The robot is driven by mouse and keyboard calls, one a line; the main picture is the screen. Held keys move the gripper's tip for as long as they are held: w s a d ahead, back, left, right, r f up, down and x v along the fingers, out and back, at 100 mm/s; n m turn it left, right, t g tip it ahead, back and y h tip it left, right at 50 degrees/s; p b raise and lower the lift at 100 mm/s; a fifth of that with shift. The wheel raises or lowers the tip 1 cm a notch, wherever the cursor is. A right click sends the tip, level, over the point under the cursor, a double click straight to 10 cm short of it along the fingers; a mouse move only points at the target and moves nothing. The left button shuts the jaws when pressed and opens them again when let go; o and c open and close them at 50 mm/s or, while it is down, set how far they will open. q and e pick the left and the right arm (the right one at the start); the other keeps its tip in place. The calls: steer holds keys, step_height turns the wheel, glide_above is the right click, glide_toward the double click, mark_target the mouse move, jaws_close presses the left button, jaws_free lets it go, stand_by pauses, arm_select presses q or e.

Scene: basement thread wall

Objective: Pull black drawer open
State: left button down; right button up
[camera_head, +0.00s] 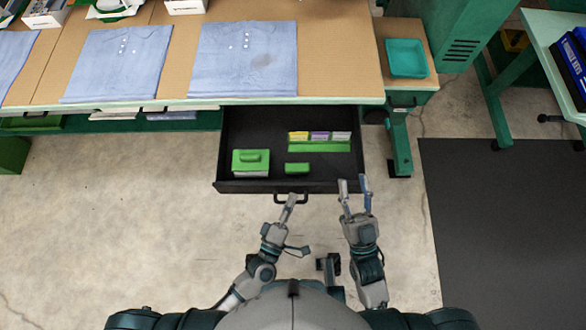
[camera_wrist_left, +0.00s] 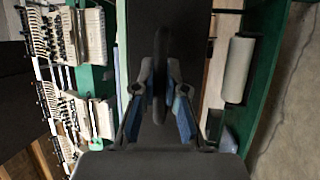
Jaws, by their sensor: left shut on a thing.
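The black drawer (camera_head: 240,125) stands pulled out from under the table, with its inside showing. Its handle (camera_head: 291,198) is on the middle of the front panel. My left gripper (camera_head: 291,199) is shut on the handle; in the left wrist view its fingers (camera_wrist_left: 160,88) close around the dark handle, in front of the black drawer front (camera_wrist_left: 160,20). My right gripper (camera_head: 355,182) is open and empty, just in front of the drawer's front right corner, with its fingertips apart.
The drawer holds a green-lidded box (camera_head: 251,162), a small green block (camera_head: 297,168) and a green holder (camera_head: 319,146) with small coloured packs. Folded blue shirts (camera_head: 243,60) lie on the table (camera_head: 345,60) above. A teal tray (camera_head: 406,58) is at right. The floor (camera_head: 120,220) at left is clear.

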arm_select(q)
steer(key=shift+a+f, duration=0.35)
arm_select(e)
steer(key=shift+d+f, duration=0.1)
arm_select(q)
steer(key=c, duration=1.5)
jaws_free()
steer(key=o, duration=0.3)
steer(key=shift+a, duration=0.15)
steer(key=shift+a+r, duration=0.1)
steer(key=shift+r, duration=0.1)
steer(key=shift+s, duration=0.15)
steer(key=v, duration=1.1)
steer(key=shift+s+f, duration=0.25)
arm_select(e)
steer(key=shift+a, duration=0.25)
arm_select(q)
steer(key=shift+a, duration=0.2)
arm_select(e)
steer(key=shift+a, duration=0.2)
